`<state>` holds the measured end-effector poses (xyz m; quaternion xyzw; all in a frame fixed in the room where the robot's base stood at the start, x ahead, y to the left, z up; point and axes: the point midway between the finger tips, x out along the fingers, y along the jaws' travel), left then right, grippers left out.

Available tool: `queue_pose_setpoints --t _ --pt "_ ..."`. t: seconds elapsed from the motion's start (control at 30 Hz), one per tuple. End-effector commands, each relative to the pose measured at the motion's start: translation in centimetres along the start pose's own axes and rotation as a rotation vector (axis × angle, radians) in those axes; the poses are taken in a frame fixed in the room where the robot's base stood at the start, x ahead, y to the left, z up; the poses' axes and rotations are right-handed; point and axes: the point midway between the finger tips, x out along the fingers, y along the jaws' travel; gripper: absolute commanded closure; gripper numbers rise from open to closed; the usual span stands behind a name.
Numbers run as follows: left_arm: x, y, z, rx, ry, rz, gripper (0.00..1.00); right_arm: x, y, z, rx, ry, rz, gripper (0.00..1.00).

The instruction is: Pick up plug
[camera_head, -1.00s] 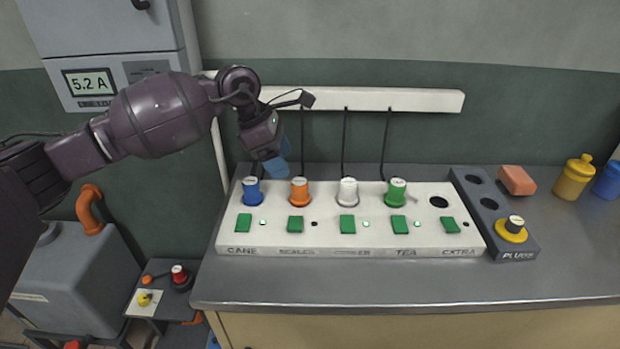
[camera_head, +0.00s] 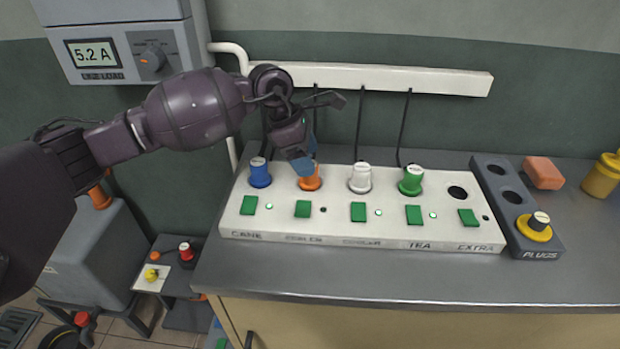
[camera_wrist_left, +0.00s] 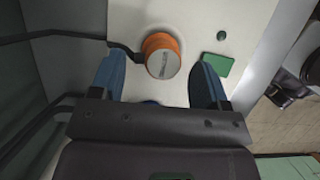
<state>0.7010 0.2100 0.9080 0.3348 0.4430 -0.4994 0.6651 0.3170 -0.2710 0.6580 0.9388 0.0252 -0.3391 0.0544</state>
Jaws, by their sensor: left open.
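Several plugs stand in a white socket strip (camera_head: 300,231) on the counter: a blue plug (camera_head: 260,172), an orange plug (camera_head: 309,182), a white plug (camera_head: 360,177) and a green plug (camera_head: 411,180). A yellow plug (camera_head: 535,227) stands in the grey plug holder (camera_head: 510,205) at the right. My left gripper (camera_head: 303,168) is open above and in front of the orange plug, partly hiding it. In the left wrist view the orange plug (camera_wrist_left: 162,56) lies between and just beyond the two blue fingertips (camera_wrist_left: 158,85). My right gripper is not in view.
A white wall rail (camera_head: 400,79) runs behind the strip, with black cords hanging to the plugs. An orange block (camera_head: 543,172) and a yellow bottle (camera_head: 603,176) stand at the right. The counter front (camera_head: 400,283) is clear.

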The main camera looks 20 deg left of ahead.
Motion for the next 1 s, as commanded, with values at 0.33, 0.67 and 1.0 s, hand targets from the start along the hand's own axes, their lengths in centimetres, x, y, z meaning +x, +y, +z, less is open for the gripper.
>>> queue_pose_setpoints --t 0.33,0.67,1.0 --pt "4.3 -0.5 -0.2 -0.001 0.001 -0.005 0.31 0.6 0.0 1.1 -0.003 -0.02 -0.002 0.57" --pt "4.1 -0.5 -0.1 0.0 0.0 -0.002 0.51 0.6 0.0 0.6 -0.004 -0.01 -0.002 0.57" --pt "4.2 -0.5 -0.2 0.0 0.001 -0.003 0.86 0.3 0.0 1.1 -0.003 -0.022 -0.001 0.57"
